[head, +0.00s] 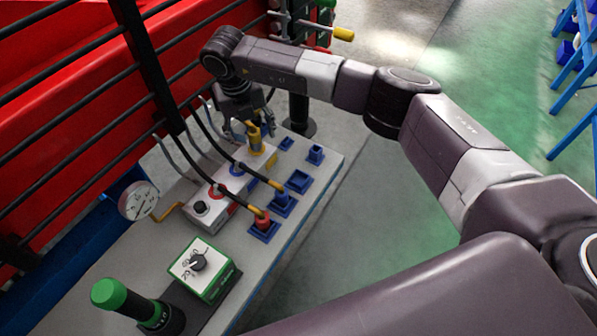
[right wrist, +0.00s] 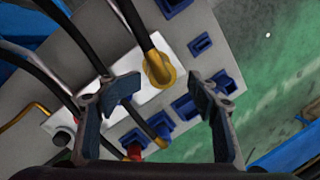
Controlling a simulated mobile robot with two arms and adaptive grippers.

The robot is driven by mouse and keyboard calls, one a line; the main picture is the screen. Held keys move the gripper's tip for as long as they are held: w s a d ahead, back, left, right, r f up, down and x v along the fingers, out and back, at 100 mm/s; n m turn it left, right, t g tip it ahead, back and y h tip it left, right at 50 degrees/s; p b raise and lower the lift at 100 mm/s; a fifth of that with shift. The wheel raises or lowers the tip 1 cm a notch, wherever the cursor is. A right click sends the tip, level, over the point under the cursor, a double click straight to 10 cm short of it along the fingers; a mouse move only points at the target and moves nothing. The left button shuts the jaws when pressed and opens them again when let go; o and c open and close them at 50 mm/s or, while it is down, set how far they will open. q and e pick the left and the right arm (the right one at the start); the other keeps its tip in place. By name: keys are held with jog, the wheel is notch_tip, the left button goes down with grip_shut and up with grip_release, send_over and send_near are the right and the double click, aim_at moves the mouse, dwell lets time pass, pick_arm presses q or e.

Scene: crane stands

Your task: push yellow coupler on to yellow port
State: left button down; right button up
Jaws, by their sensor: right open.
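The yellow coupler (head: 254,134) stands on the white port box (head: 228,190) at its far end, where the yellow port is. It also shows in the right wrist view (right wrist: 159,70), with a black hose running up from it. I cannot tell how far it is pushed onto the port, as the coupler hides the port. My right gripper (head: 247,118) is just above the coupler, pointing down. In the right wrist view its two fingers (right wrist: 163,84) are spread wide, with the coupler beyond the gap between the tips. My left gripper is not in view.
A red coupler (head: 262,222) and a blue coupler (head: 281,192) stand in blue holders beside the box. Empty blue holders (head: 299,181) lie near the bench's right edge. A gauge (head: 138,201), a dial box (head: 203,266) and a green-topped handle (head: 109,293) are nearer. Black rails stand left.

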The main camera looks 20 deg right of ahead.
jog(key=shift+r, duration=0.15)
jog(key=shift+s+a+r+p, duration=0.15)
jog(key=shift+r+p, duration=0.6)
jog(key=shift+r, duration=0.45)
jog(key=shift+s+a+r+p, duration=0.15)
jog(key=shift+r+p, duration=0.55)
jog(key=shift+r, duration=0.45)
